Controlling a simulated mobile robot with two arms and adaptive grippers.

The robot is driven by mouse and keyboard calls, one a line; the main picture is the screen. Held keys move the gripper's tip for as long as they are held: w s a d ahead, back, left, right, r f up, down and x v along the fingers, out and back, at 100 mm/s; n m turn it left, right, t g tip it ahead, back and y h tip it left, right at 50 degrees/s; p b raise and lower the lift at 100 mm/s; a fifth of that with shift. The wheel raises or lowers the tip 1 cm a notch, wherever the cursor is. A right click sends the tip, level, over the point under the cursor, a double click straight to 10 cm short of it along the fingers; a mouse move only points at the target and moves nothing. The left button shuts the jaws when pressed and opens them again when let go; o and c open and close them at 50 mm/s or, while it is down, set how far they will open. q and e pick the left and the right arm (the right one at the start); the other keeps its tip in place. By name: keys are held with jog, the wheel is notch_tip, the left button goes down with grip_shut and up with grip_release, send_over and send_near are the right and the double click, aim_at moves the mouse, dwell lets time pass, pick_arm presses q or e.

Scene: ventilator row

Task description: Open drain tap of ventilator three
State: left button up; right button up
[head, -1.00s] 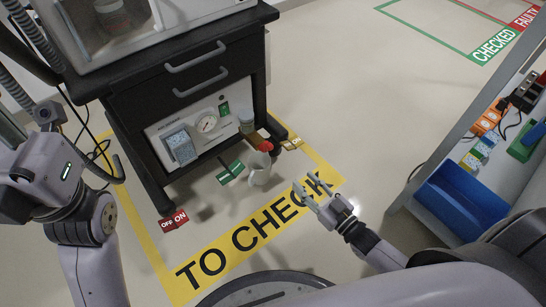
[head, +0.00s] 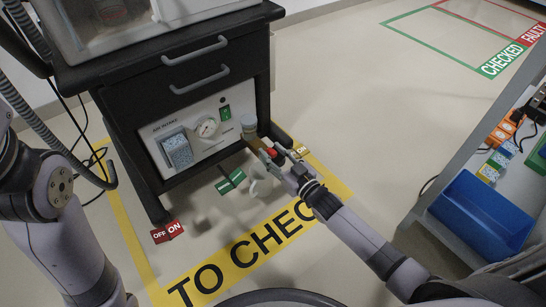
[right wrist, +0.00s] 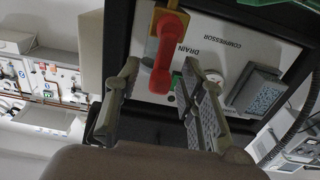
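The drain tap has a red lever (head: 271,152), low at the right of the compressor panel (head: 200,128) on the black ventilator cart. In the right wrist view the red lever (right wrist: 163,65) hangs from a yellow body (right wrist: 168,22) beside the word DRAIN. My right gripper (head: 280,156) is at the tap. In the right wrist view its fingers (right wrist: 158,72) are spread, one on each side of the lever, with gaps showing. My left arm is at the left of the head view, its gripper out of sight. I see no ventilator number.
A pale container (head: 258,182) stands on the floor below the tap. Green (head: 231,181) and red OFF/ON (head: 167,232) tags lie near the cart. A blue bin (head: 482,216) sits on the right shelf. Open floor lies behind the gripper's right side.

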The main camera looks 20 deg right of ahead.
jog(key=shift+w, duration=0.1)
jog(key=shift+c, duration=0.2)
grip_shut()
dwell(0.4)
